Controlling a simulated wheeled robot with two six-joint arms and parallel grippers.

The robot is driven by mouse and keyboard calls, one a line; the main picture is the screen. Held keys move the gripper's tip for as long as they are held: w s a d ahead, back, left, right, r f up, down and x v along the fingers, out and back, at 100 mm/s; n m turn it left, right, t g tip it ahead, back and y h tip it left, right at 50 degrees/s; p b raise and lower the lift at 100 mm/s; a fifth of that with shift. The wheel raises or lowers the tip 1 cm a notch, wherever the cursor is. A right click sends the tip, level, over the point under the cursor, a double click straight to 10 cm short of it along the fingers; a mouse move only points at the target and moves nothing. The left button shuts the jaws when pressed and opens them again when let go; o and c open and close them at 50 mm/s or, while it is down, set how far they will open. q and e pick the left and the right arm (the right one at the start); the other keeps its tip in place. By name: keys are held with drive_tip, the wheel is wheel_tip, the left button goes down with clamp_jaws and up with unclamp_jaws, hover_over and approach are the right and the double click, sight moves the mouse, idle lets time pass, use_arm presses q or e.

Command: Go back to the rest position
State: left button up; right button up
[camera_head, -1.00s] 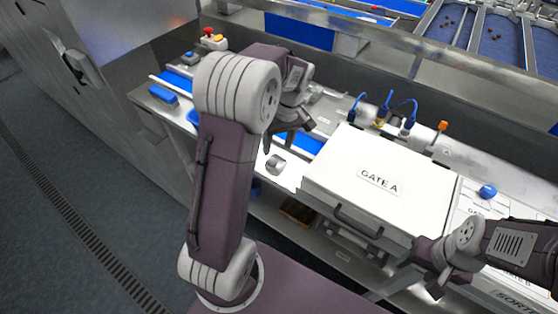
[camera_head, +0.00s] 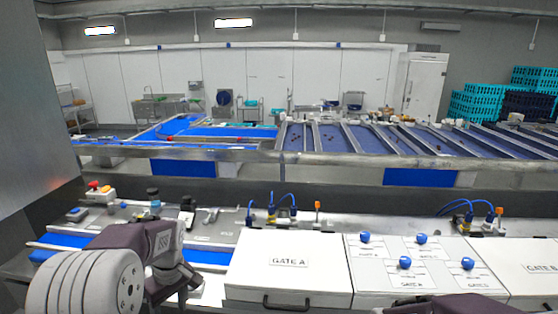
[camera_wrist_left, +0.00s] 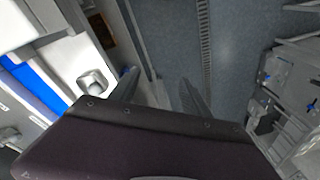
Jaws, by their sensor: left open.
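My left arm (camera_head: 85,285) comes in at the lower left of the head view, bent at a grey joint. In the left wrist view my left gripper (camera_wrist_left: 159,92) is open, its two dark fingers apart with only grey floor seen between them. It holds nothing. My right arm (camera_head: 450,306) shows only as a purple link at the bottom edge of the head view. My right gripper is out of the picture.
The white GATE A box (camera_head: 290,250) stands right of my left arm. Beside it is a panel with several blue knobs (camera_head: 405,262). A blue belt (camera_head: 207,257) runs behind my left arm. Sorting lanes (camera_head: 330,138) lie beyond.

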use_arm(q)
drive_tip(key=s+d+f+m+b, duration=0.3)
drive_tip(key=f+b, duration=0.3)
drive_tip(key=f, duration=0.2)
drive_tip(key=s+d+f+m+t+h+b, duration=0.1)
drive_tip(key=s+d+f+m+b, duration=0.2)
drive_tip(key=f, duration=0.5)
drive_tip(key=s+d+f+m+h+b, duration=0.1)
drive_tip(key=s+d+f+m+b, duration=0.3)
drive_tip(key=s+f+b, duration=0.2)
wheel_tip(320, 180, down, 3)
drive_tip(key=b, duration=0.4)
drive_tip(key=shift+r+m+t, duration=0.15)
drive_tip(key=shift+m+t, duration=0.15)
drive_tip(key=shift+m, duration=0.1)
drive_tip(key=shift+s, duration=0.1)
